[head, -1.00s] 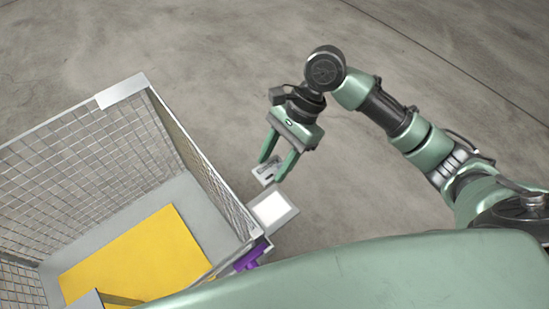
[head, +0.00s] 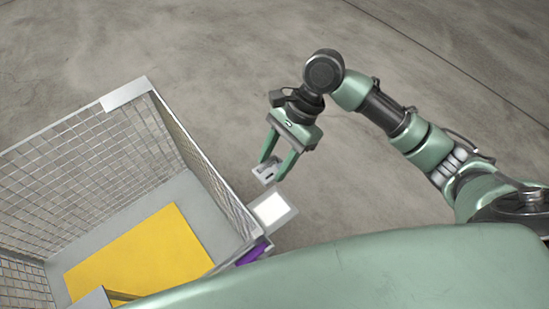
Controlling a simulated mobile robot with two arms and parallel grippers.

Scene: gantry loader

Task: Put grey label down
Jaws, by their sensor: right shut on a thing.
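The grey label (head: 265,171) is a small light grey piece with a dark mark, between the fingertips of my right gripper (head: 271,170). The right gripper is shut on it and holds it just behind a small grey-rimmed plate with a white face (head: 273,208). The label looks apart from this plate, but its height above it is hard to tell. My left gripper does not show.
A wire mesh cage (head: 198,165) stands at the left, with a yellow sheet (head: 140,258) on its grey floor. The white-faced plate sits at its right corner. A purple part (head: 252,253) shows below that corner. Bare concrete floor lies behind and right.

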